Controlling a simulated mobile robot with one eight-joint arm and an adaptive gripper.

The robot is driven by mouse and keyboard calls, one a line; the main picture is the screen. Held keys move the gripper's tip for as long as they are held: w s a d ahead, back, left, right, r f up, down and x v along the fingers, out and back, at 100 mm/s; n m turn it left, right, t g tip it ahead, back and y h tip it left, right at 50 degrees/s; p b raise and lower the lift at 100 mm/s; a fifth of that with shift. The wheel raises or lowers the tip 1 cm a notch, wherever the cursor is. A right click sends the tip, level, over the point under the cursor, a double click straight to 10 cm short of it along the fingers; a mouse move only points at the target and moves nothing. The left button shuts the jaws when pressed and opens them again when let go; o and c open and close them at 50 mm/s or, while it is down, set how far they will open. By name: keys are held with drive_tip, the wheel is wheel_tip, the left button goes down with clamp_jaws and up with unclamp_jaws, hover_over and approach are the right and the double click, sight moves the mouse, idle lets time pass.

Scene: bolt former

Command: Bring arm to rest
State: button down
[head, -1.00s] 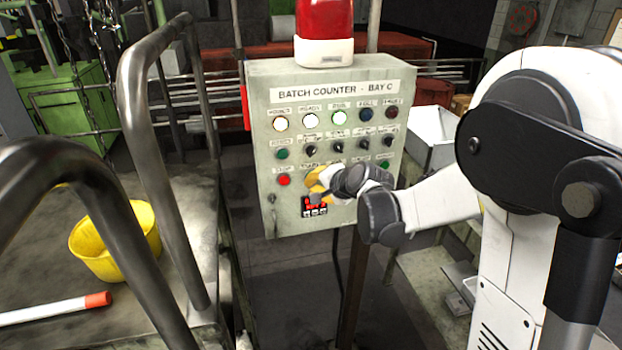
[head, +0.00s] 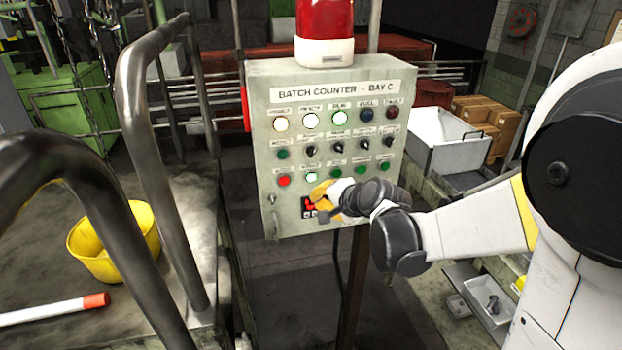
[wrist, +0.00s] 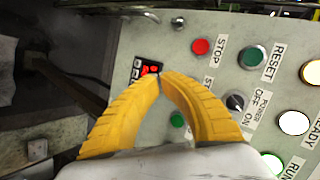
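My gripper (head: 318,202) is in front of the lower part of a grey control panel (head: 290,222) labelled "BATCH COUNTER - BAY C". In the wrist view its two yellow fingers (wrist: 160,76) are shut with their tips together and nothing visible between them. The tips overlap the edge of a small counter display with red digits (wrist: 150,70); whether they touch the panel, I cannot tell. In the head view the gripper and my wrist partly hide this display (head: 308,207). My arm reaches in from the right.
The panel carries lamps, switches and buttons, including a red stop button (head: 284,181) and a lit button (head: 311,177). A red beacon (head: 325,20) tops it. Metal rails (head: 135,90) and a yellow bucket (head: 100,255) stand left. A white bin (head: 437,150) stands behind right.

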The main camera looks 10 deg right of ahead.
drive_tip(key=s+f+n+g+h+b, duration=0.3)
drive_tip(key=s+f+n+b, duration=0.8)
drive_tip(key=s+f+b, duration=1.5)
wheel_tip(320, 180, down, 4)
drive_tip(key=b, duration=0.6)
drive_tip(key=shift+s+g+b, duration=0.3)
drive_tip(key=shift+s+b, duration=0.05)
drive_tip(key=shift+b, duration=0.05)
